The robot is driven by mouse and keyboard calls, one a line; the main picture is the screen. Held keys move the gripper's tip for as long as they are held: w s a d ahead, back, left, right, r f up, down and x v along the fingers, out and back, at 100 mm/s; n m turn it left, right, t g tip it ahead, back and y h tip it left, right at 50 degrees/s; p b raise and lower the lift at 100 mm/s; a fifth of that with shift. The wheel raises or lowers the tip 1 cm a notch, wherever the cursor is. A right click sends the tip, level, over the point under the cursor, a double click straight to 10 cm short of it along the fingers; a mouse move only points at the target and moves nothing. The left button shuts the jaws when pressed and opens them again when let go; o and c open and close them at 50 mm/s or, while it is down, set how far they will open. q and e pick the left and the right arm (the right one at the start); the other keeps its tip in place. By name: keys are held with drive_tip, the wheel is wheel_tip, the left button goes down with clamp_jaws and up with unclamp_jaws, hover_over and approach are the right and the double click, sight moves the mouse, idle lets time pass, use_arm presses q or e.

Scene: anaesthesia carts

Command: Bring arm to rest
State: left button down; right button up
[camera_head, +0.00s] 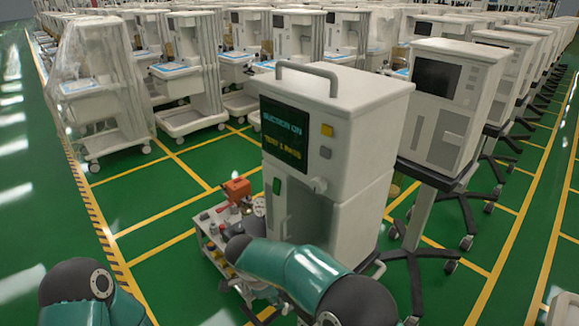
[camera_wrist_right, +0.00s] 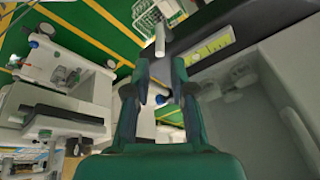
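My right arm (camera_head: 300,275) reaches in from the lower right of the head view, bent in front of the tall white machine. In the right wrist view my right gripper (camera_wrist_right: 160,78) shows two green-and-dark fingers standing apart, with a clear gap between them. I see nothing held in it. A pale rod-like part and a dark bar show beyond the fingers; I cannot tell whether they touch. My left arm (camera_head: 85,295) shows only as a teal and dark joint at the lower left corner. The left gripper is out of view.
Rows of carts fill the back. Green floor (camera_head: 150,215) is free at left.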

drive_tip(key=shift+m+g, duration=0.7)
drive_tip(key=shift+m, duration=0.1)
drive_tip(key=d+f, duration=0.1)
drive_tip(key=d, duration=0.2)
drive_tip(key=w+d+f, duration=0.1)
drive_tip(key=d, duration=0.2)
drive_tip(key=d+f, duration=0.1)
drive_tip(key=d, duration=0.2)
drive_tip(key=shift+w+d+f+b, duration=0.1)
drive_tip(key=shift+w+d+b, duration=0.1)
drive_tip(key=shift+w+b, duration=0.1)
drive_tip(key=s+d+f+n+t+h, duration=0.15)
drive_tip(key=d+f, duration=0.25)
drive_tip(key=d, duration=0.4)
drive_tip(key=s+d+f+n+h, duration=0.1)
drive_tip(key=s+d+f+n, duration=0.15)
drive_tip(key=d, duration=0.55)
drive_tip(key=s+d+f+n+t+h, duration=0.15)
drive_tip(key=d+f, duration=0.25)
drive_tip(key=d, duration=0.4)
drive_tip(key=s+a+f+n+g+y, duration=0.1)
drive_tip(key=s+a+f+n+y, duration=0.1)
drive_tip(key=s+a+n+y, duration=0.3)
drive_tip(key=s+a+f+n+g+y+b, duration=0.1)
drive_tip(key=s+a+n+y, duration=0.4)
drive_tip(key=s+a, duration=0.6)
drive_tip(key=s+f+g+y, duration=0.1)
drive_tip(key=s, duration=0.4)
drive_tip(key=shift+s, duration=0.15)
